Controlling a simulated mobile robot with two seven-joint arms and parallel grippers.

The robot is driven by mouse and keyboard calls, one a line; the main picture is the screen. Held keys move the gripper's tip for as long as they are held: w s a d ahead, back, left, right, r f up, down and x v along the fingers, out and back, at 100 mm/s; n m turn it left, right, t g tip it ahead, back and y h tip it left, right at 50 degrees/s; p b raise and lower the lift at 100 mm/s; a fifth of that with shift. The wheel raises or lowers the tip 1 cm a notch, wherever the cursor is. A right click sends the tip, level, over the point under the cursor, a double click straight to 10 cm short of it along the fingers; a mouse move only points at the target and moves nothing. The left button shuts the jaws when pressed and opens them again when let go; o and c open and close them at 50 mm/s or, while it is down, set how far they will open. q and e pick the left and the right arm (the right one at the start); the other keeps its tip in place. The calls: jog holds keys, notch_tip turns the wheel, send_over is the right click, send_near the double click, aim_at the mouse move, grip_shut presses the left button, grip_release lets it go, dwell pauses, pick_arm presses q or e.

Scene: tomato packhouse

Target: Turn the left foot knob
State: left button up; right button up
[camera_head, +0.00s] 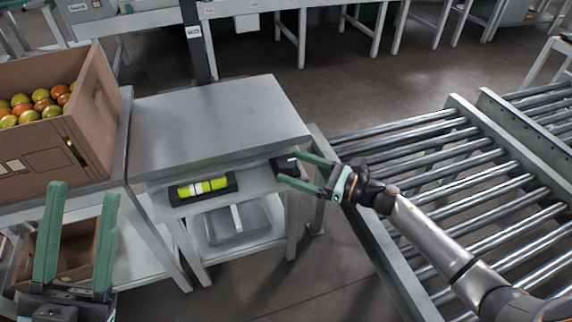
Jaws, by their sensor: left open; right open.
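A grey metal bench (215,122) stands in the middle, with a yellow-green tube (205,187) in a black holder on its front. A small dark part (282,166) sits at the right end of the bench front; I cannot tell whether it is a knob. My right gripper (286,167) is open, its fingers pointing left, one above and one below this dark part. Whether they touch it is unclear. My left gripper (82,188) is open and empty at the lower left, fingers pointing up. No left foot knob is clearly seen.
A cardboard box (95,110) of tomatoes stands on the left table. A grey bin (238,224) sits on the shelf below the bench top. A roller conveyor (440,170) fills the right. Another open box (75,255) sits low behind my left gripper.

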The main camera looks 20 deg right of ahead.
jog(key=shift+x, duration=1.4)
jog(key=shift+c, duration=0.2)
jog(key=c, duration=1.3)
jog(key=shift+s, duration=0.1)
jog(key=shift+t, duration=0.3)
